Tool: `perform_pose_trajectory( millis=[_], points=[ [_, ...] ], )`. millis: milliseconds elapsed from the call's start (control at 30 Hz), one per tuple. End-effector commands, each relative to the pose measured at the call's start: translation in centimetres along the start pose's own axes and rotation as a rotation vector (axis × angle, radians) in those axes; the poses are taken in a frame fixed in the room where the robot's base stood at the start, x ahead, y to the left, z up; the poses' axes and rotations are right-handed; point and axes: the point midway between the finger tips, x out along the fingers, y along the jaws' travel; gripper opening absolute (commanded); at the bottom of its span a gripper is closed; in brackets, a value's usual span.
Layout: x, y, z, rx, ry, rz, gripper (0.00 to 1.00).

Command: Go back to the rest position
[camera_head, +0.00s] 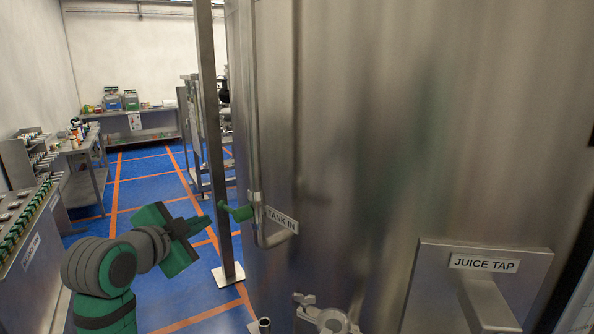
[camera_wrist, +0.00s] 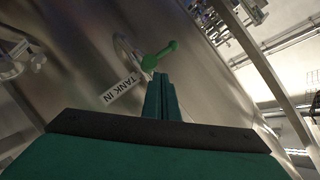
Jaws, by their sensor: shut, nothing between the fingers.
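My gripper (camera_head: 204,222) is at the end of my green and grey arm, left of the big steel tank (camera_head: 400,130) in the head view. Its fingers are shut and empty. In the wrist view the closed fingers (camera_wrist: 160,92) point toward a green valve handle (camera_wrist: 160,56). The same green handle (camera_head: 238,212) sticks out from the pipe beside the "TANK IN" label (camera_head: 281,219) in the head view. A small gap shows between the fingertips and the handle in the head view; in the wrist view the fingertips overlap it closely.
A steel post (camera_head: 214,140) with a white foot plate stands close behind my gripper. A "JUICE TAP" panel (camera_head: 484,265) is at the lower right. Steel benches (camera_head: 84,165) with items line the left. Blue floor (camera_head: 140,185) with orange lines lies open between them.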

Motion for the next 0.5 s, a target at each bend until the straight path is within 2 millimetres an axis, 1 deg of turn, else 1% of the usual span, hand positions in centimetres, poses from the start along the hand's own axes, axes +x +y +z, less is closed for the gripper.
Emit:
perform_pose_trajectory(
  millis=[33,167,200,267,400,467,500],
  points=[
    [0.9,1.3,0.5,-0.035,0.011,-0.001,0.0],
    [3.3,4.9,1.7,-0.139,0.044,-0.02,0.0],
    [4.1,6.1,2.1,-0.175,0.052,-0.027,0.0],
    [5.0,8.0,2.8,-0.228,0.063,-0.039,0.0],
    [6.7,12.4,4.6,-0.346,0.078,-0.067,0.0],
    [7.2,14.3,5.4,-0.396,0.081,-0.081,0.0],
    [7.5,15.7,5.8,-0.426,0.083,-0.089,0.0]
  ],
)
